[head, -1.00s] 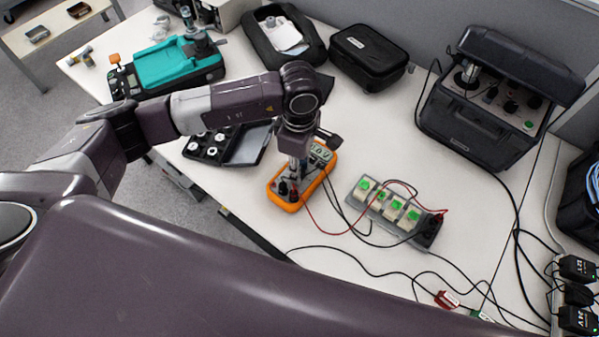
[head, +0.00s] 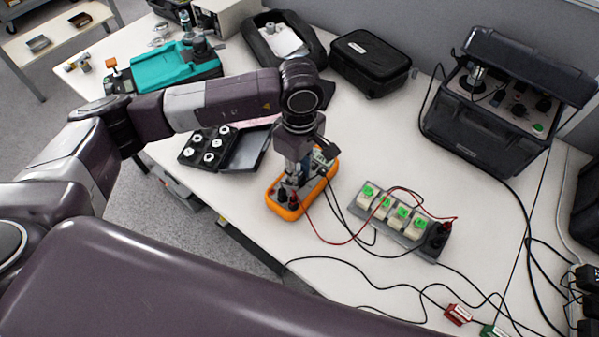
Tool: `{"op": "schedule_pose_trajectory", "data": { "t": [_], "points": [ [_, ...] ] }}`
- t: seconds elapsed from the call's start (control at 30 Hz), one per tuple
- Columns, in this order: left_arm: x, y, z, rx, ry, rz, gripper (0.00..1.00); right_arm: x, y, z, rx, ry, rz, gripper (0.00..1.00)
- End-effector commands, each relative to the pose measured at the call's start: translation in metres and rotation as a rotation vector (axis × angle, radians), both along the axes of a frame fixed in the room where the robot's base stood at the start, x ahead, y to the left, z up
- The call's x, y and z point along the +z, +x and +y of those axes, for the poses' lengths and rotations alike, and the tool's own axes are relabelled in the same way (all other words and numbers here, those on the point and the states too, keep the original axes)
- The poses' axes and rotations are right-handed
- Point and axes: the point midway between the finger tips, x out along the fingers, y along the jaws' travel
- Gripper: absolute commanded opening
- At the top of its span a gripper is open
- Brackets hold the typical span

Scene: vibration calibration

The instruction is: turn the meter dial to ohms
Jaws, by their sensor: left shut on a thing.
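The orange-edged meter (head: 325,184) lies on the white table with red and black leads plugged into its near end. My left gripper (head: 291,184) points down over the middle of the meter, shut on the meter dial. The dial itself is hidden under the fingers, so its setting cannot be read. The meter's display is partly covered by my left wrist. My right gripper is not in view.
A grey strip with green-topped blocks (head: 403,213) stands right of the meter, joined by the leads. A black open case (head: 206,147) lies left of it. A black equipment box (head: 480,138) stands at the right. Loose cables cross the table front.

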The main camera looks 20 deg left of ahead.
Motion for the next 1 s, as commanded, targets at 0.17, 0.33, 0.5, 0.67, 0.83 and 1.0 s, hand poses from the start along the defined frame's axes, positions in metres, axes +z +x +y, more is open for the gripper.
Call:
{"op": "schedule_pose_trajectory", "data": {
  "t": [0.17, 0.33, 0.5, 0.67, 0.83, 1.0],
  "points": [
    [0.0, 0.0, 0.0, 0.001, 0.0, -0.001, 0.42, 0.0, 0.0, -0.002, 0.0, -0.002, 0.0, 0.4],
    [0.0, 0.0, 0.0, 0.001, 0.0, -0.001, 0.43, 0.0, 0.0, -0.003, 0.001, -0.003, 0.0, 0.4],
    [0.003, 0.001, 0.0, 0.001, -0.001, -0.002, 0.43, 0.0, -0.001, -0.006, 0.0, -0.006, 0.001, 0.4],
    [0.024, 0.002, 0.0, 0.0, -0.002, -0.005, 0.43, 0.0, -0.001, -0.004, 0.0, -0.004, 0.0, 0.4],
    [0.061, 0.002, 0.0, 0.0, -0.002, -0.007, 0.43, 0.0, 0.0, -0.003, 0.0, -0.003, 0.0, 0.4],
    [0.095, 0.002, 0.0, 0.001, -0.002, -0.006, 0.43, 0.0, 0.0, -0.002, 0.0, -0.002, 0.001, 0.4]
  ]
}}
